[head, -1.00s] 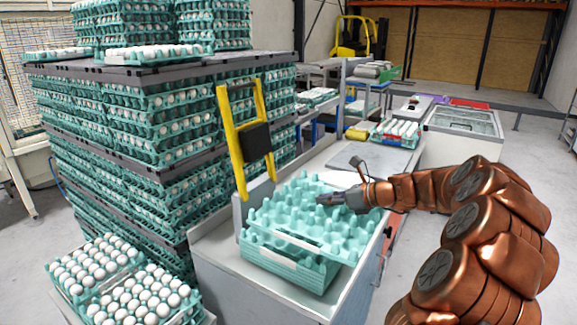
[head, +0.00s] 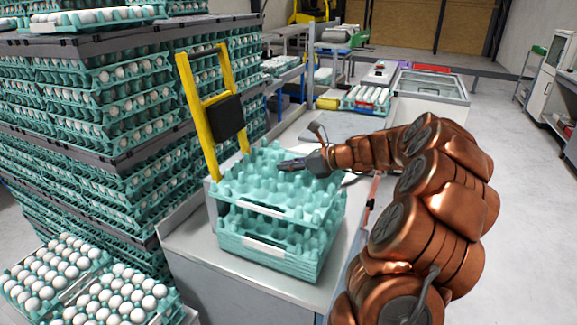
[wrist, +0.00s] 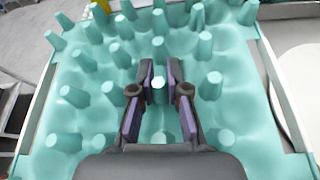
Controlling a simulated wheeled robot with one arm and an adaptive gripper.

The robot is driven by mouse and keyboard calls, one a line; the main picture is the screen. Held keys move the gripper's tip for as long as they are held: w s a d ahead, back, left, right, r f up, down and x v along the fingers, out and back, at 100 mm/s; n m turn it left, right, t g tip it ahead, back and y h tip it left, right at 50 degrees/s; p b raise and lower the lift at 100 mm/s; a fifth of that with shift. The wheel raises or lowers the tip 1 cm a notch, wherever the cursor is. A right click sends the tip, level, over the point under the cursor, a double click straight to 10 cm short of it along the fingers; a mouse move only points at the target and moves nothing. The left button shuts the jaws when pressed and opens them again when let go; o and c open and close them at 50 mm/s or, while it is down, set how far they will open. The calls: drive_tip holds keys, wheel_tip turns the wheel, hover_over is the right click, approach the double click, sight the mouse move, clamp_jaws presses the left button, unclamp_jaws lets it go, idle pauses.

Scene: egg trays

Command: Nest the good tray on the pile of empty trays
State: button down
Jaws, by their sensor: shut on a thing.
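The good tray (head: 270,187) is a teal, empty egg tray with rows of pegs. My gripper (head: 283,165) is shut on one of its pegs near the middle, and the wrist view shows the gripper (wrist: 159,100) with a finger pad on each side of the peg. The tray (wrist: 85,75) fills most of the wrist view. In the head view it hangs slightly tilted above the pile of empty trays (head: 265,255), with a gap showing between them at the front. The pile stands on the grey worktop. How the back edges lie is hidden.
A yellow frame with a black box (head: 226,117) rises right behind the tray's left side. Tall stacks of full egg trays (head: 95,130) stand at the left. Open trays of white eggs (head: 125,297) sit at the front left. Bare worktop (head: 190,255) shows left of the pile.

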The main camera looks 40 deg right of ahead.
sight(334, 186)
drive_tip(key=shift+f+b, duration=2.4)
drive_tip(key=shift+f, duration=2.2)
drive_tip(key=c, duration=1.1)
unclamp_jaws()
drive_tip(key=v, duration=1.2)
wheel_tip(334, 186, up, 8)
drive_tip(key=p, duration=0.7)
